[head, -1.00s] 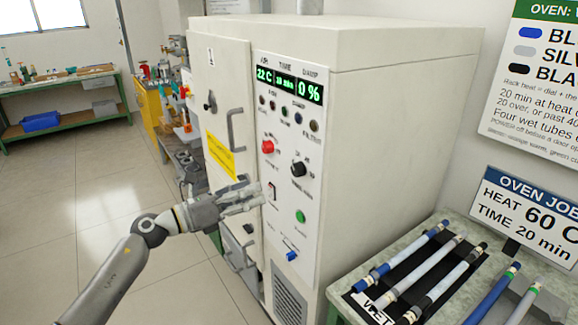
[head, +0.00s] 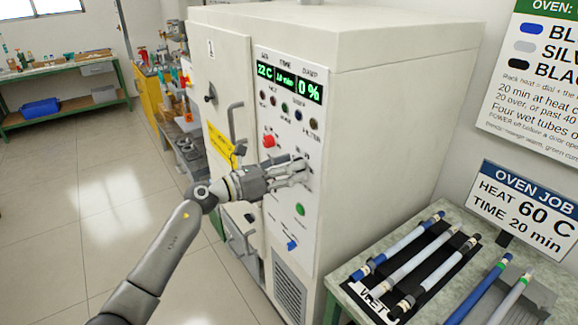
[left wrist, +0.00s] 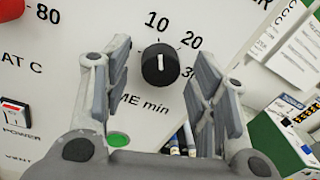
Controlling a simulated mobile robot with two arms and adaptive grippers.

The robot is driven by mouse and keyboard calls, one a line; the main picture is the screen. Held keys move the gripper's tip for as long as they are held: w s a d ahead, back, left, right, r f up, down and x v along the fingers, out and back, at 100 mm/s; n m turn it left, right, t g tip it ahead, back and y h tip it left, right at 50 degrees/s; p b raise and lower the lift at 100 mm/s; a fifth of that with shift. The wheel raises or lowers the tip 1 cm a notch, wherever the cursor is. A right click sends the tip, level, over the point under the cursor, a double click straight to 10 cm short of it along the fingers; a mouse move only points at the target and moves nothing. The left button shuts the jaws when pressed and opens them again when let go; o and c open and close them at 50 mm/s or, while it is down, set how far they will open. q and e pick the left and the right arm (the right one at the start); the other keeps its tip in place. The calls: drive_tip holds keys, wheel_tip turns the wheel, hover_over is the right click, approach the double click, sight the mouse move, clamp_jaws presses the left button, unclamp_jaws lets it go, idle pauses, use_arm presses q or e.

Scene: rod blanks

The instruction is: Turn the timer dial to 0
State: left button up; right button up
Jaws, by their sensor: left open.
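The timer dial (left wrist: 160,65) is a round black knob with a white pointer line on the white panel, with "10", "20" and "min" printed around it. Its line points up, close to the "10" mark. In the left wrist view it lies ahead, between the two open fingers, and looks apart from both. My left gripper (head: 304,172) is open and empty in front of the oven panel in the head view, where it hides the dial. The time display (head: 285,80) glows green and seems to read 10 min. My right gripper is not in view.
A red heat dial (head: 268,140) sits left of my gripper. The oven door handle (head: 235,125) stands out at left. A bench (head: 440,230) with rods is at right.

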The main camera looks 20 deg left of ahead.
use_arm(q)
drive_tip(key=shift+c, duration=0.9)
drive_tip(key=c, duration=0.8)
drive_tip(key=shift+c, duration=0.2)
drive_tip(key=shift+n, duration=0.4)
drive_tip(key=n+p, duration=0.6)
drive_tip(key=n, duration=0.5)
drive_tip(key=shift+n+t, duration=0.3)
